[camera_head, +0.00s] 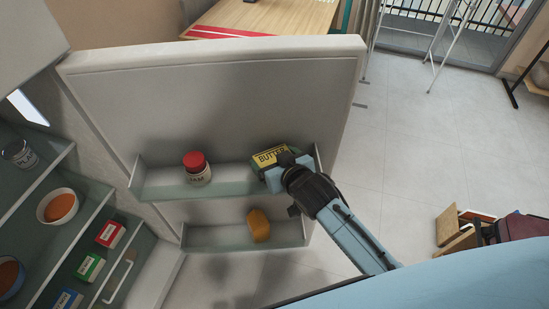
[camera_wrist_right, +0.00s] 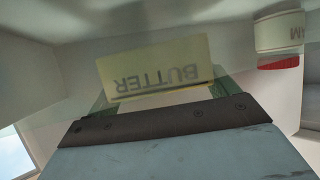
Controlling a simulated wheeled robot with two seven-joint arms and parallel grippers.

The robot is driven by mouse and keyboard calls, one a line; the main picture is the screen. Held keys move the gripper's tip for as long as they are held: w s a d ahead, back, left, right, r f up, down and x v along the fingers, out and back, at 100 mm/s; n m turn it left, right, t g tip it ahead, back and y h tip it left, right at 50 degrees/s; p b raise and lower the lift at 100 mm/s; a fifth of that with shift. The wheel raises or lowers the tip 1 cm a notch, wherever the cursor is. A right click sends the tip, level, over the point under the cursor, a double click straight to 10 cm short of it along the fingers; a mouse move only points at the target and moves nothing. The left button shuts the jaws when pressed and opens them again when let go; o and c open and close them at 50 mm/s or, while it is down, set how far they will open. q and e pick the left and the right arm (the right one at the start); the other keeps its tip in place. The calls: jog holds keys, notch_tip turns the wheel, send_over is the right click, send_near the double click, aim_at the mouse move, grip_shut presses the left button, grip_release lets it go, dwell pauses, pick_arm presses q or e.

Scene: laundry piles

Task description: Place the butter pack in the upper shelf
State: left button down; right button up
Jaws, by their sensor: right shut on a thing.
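My right gripper (camera_head: 284,167) is shut on the pack from the front right. In the right wrist view the butter pack (camera_wrist_right: 158,76) fills the space beyond the gripper (camera_wrist_right: 160,105), its label upside down. I cannot tell whether the pack touches the shelf floor. My left gripper is not in view.
A red-lidded jar (camera_head: 197,170) stands left on the upper door shelf, with clear space between it and the pack. The lower door shelf (camera_head: 205,237) holds an orange item (camera_head: 258,226). Fridge shelves at left hold a bowl (camera_head: 58,206), a can and small boxes.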

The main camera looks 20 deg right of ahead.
jog(key=shift+f, duration=0.1)
jog(key=shift+s+f, duration=0.1)
jog(key=shift+f, duration=0.45)
jog(key=o, duration=1)
jog(key=shift+s+f, duration=0.1)
jog(key=shift+f, duration=0.1)
jog(key=shift+c, duration=0.2)
jog(key=shift+r, duration=0.2)
jog(key=r+p+v, duration=0.1)
jog(key=v, duration=1.1)
jog(key=shift+w, duration=0.2)
jog(key=shift+r, duration=0.1)
